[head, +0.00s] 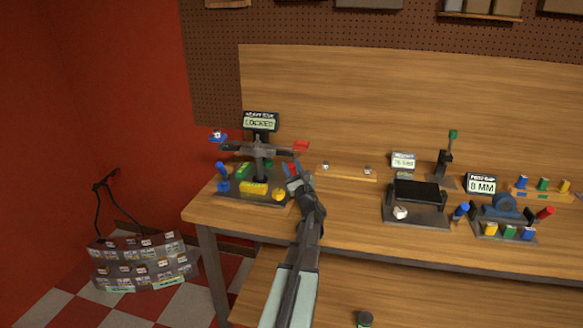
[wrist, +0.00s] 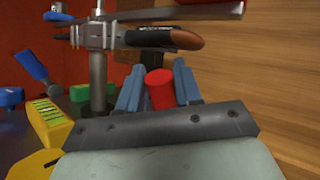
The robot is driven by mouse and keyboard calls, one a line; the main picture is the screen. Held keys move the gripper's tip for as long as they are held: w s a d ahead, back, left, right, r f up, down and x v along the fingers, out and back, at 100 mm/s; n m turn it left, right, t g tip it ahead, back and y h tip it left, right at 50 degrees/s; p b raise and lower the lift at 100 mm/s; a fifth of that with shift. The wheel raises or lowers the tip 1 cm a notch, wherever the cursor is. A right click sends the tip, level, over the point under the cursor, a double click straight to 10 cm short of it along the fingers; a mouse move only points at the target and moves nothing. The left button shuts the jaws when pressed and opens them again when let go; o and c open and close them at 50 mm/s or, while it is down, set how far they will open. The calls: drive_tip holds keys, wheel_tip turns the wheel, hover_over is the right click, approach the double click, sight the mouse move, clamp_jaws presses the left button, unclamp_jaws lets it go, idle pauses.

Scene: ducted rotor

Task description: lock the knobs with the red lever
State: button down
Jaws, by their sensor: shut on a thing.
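The rotor stand (head: 225,196) is at the left end of the bench, with a grey rotor (head: 259,150) on its upright post. A display (head: 260,123) behind it reads LOCKED. The red lever (wrist: 159,89) shows as a red cylinder between the blue fingers of my gripper (wrist: 158,88) in the wrist view. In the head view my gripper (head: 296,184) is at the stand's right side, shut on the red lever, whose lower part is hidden. A blue lever (head: 221,170), a yellow block (head: 253,188) and a yellow knob (head: 278,194) are also on the stand.
The rotor arm with its red tip (head: 301,146) passes just above my gripper. A wooden strip (head: 346,176) lies to the right. Farther right are a dark press-like fixture (head: 415,206) and another fixture with coloured knobs (head: 505,211).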

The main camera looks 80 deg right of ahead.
drive_tip(key=c, duration=0.9)
unclamp_jaws()
drive_tip(key=shift+a, duration=0.1)
drive_tip(key=shift+s+a+f, duration=0.15)
drive_tip(key=shift+s+a, duration=0.05)
drive_tip(key=shift+a, duration=0.05)
drive_tip(key=s+a, duration=0.7)
drive_tip(key=a, duration=0.2)
drive_tip(key=shift+s+a+f, duration=0.15)
drive_tip(key=shift+s+a, duration=0.15)
drive_tip(key=shift+a, duration=0.1)
